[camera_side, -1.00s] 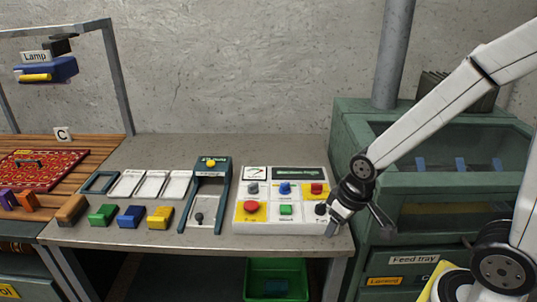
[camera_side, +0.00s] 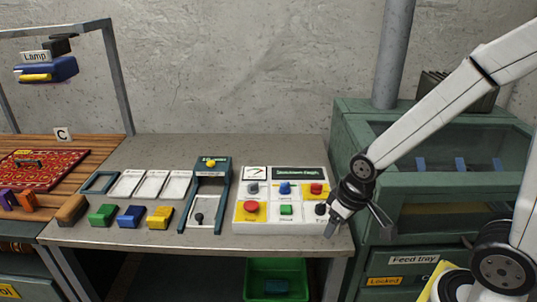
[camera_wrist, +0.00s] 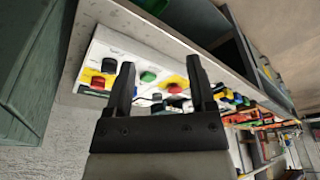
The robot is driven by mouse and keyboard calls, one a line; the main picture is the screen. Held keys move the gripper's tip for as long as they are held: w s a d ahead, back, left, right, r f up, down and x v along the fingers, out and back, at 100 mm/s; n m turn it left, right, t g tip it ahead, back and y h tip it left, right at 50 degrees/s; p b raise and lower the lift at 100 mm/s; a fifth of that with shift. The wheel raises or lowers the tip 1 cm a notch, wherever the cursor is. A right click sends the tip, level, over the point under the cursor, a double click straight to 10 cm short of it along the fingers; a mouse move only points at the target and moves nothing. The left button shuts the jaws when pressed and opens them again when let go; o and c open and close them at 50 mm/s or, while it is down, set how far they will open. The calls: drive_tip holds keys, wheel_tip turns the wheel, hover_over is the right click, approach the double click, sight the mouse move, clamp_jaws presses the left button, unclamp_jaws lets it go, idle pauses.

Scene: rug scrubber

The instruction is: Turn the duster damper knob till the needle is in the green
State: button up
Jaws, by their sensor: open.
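The white control panel (camera_side: 275,222) stands on the grey bench. A small gauge (camera_side: 254,173) is at its upper left; its needle and any green band are too small to read. A grey knob (camera_side: 252,188) is just below the gauge, and a black knob (camera_side: 320,209) is at the lower right corner. The labels are unreadable, so I cannot tell which is the damper knob. My gripper (camera_side: 333,226) is open and empty beside the panel's right edge, close to the black knob; contact cannot be told. In the wrist view my gripper (camera_wrist: 160,65) has its fingers apart, with the panel (camera_wrist: 119,43) beyond.
The panel also has red (camera_side: 251,207), blue (camera_side: 285,188) and green (camera_side: 286,210) controls. A green machine (camera_side: 350,150) stands close on the right. To the left are a dark green fixture (camera_side: 212,165) and several coloured blocks. The bench behind the panel is clear.

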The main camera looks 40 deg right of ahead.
drive_tip(key=shift+o, duration=0.7)
drive_tip(key=shift+w, duration=0.1)
drive_tip(key=g, duration=0.3)
hover_over(254, 184)
drive_tip(key=shift+f+m, duration=0.3)
drive_tip(key=shift+f, duration=0.35)
drive_tip(key=shift+f, duration=0.1)
drive_tip(key=shift+f, duration=3.8)
